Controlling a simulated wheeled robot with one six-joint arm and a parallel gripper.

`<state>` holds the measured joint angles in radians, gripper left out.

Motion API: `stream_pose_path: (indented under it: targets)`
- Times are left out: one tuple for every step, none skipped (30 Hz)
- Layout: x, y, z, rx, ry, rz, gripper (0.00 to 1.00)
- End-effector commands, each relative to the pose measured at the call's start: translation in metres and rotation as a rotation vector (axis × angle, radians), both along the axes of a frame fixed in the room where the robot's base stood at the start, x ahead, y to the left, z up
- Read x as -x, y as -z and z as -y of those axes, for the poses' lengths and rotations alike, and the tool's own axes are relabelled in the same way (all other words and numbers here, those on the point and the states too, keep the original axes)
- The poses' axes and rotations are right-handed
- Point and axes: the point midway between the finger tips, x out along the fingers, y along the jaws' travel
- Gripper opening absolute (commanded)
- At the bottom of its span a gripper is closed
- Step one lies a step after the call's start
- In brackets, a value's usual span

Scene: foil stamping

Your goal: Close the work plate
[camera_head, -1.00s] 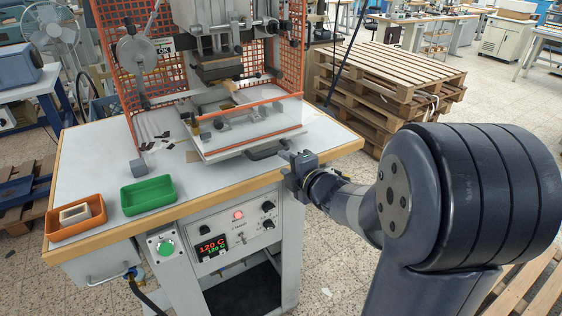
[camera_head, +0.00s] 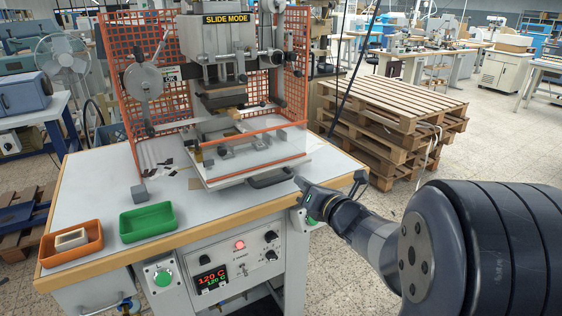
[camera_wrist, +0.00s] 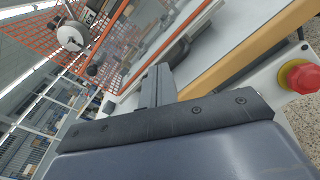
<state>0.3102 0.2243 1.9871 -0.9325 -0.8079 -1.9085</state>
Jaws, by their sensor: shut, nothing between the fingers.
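The work plate (camera_head: 232,176) is a pale flat plate low on the press, extending out in front of the press head towards the front of the table. A dark handle (camera_head: 270,179) sits at its front edge; the dark bar in the wrist view (camera_wrist: 176,53) looks like the same handle. My gripper (camera_head: 299,183) is just right of the handle, over the table's front edge, apart from it as far as I can tell. Its fingers are together and empty; they also show in the wrist view (camera_wrist: 157,84).
An orange-framed clear guard (camera_head: 265,150) stands over the plate. Orange mesh (camera_head: 135,75) flanks the press. A green tray (camera_head: 147,222) and an orange tray (camera_head: 72,243) sit at left. A red stop button (camera_wrist: 300,76) is on the table's right side. Pallets (camera_head: 390,100) stand behind.

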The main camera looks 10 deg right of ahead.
Motion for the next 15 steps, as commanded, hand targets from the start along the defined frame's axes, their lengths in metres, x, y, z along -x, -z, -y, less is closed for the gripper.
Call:
stream_pose_path:
  targets:
    - [0.001,0.000,0.004,0.085,-0.004,0.042,0.00]
    - [0.001,-0.001,0.005,0.138,-0.008,0.067,0.00]
    - [0.002,-0.003,0.007,0.205,-0.011,0.097,0.00]
    - [0.002,-0.004,0.008,0.250,-0.013,0.119,0.00]
    - [0.003,-0.006,0.009,0.292,-0.015,0.139,0.00]
    - [0.003,-0.007,0.010,0.343,-0.017,0.162,0.00]
    - [0.004,-0.008,0.011,0.374,-0.018,0.177,0.00]
    - [0.004,-0.009,0.012,0.402,-0.018,0.189,0.00]
    - [0.004,-0.010,0.013,0.432,-0.019,0.203,0.00]
    - [0.004,-0.010,0.013,0.451,-0.020,0.211,0.00]
    - [0.004,-0.011,0.013,0.464,-0.021,0.217,0.00]
    - [0.004,-0.011,0.013,0.477,-0.021,0.223,0.00]
    - [0.003,-0.012,0.013,0.484,-0.021,0.225,0.00]
    - [0.002,-0.012,0.013,0.487,-0.022,0.227,0.00]
    - [-0.001,-0.012,0.012,0.489,-0.022,0.227,0.00]
